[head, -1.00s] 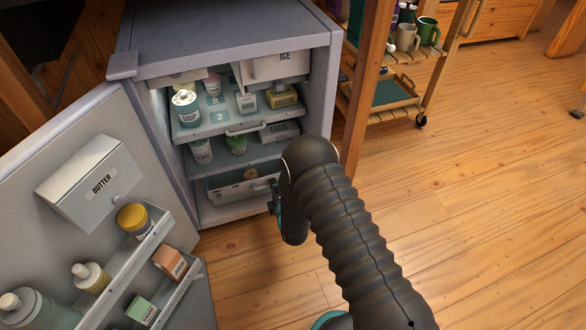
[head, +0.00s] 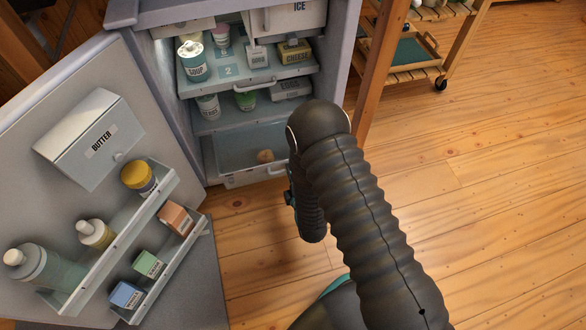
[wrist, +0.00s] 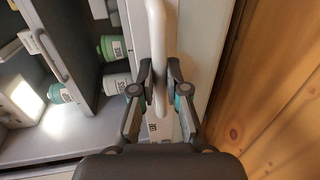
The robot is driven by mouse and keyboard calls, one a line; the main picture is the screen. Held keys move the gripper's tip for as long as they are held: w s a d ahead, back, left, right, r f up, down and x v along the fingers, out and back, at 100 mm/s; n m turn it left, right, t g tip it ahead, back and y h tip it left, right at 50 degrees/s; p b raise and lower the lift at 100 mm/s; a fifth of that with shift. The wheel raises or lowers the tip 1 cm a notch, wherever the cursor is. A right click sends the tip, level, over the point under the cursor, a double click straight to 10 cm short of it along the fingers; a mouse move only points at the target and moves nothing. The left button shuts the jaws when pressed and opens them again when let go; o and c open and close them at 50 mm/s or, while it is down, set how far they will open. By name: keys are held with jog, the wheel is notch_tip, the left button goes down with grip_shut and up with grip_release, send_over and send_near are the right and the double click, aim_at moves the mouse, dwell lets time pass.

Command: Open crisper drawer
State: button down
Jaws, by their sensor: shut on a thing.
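The crisper drawer (head: 235,181) is the lowest drawer in the open fridge. It stands partly out, and its inside shows from above with a small brown round item near the front. My gripper (head: 290,197) is at the drawer's right front, mostly hidden behind my dark arm in the head view. In the wrist view my gripper (wrist: 160,90) has its two fingers shut on the white bar handle (wrist: 156,45). The drawer front (wrist: 192,45) lies behind the handle there.
The open fridge door (head: 45,150) stands at the left, its shelves holding bottles and small boxes. Shelves above the drawer hold tubs and cartons. A wooden post (head: 385,65) and cart (head: 455,45) stand right of the fridge. The wooden floor is clear at the right.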

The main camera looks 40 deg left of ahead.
jog(key=shift+d+f, duration=0.1)
jog(key=c, duration=1.4)
grip_release()
jog(key=shift+c, duration=0.2)
jog(key=v, duration=1.2)
jog(key=shift+w, duration=0.1)
